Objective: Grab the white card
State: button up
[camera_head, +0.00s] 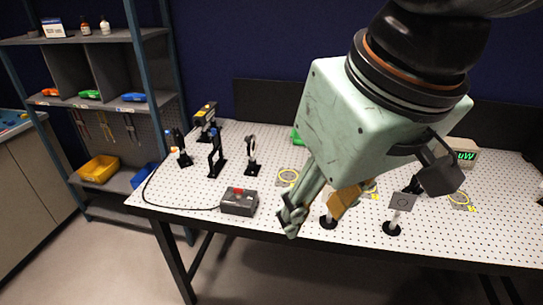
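My gripper (366,200) is open above the front of the table. One long finger reaches down at the left, and a dark finger end shows at the right, just above and right of the card. I see nothing held between the fingers. The gripper body hides part of the table behind it.
An orange-brown plate (344,201) stands by another post between the left finger and the card. A grey box with a red button (239,202) and several black optical mounts (216,158) are at left.

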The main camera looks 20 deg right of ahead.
jog(key=shift+c, duration=0.8)
jog(key=c, duration=0.6)
jog(key=shift+w+r, duration=0.1)
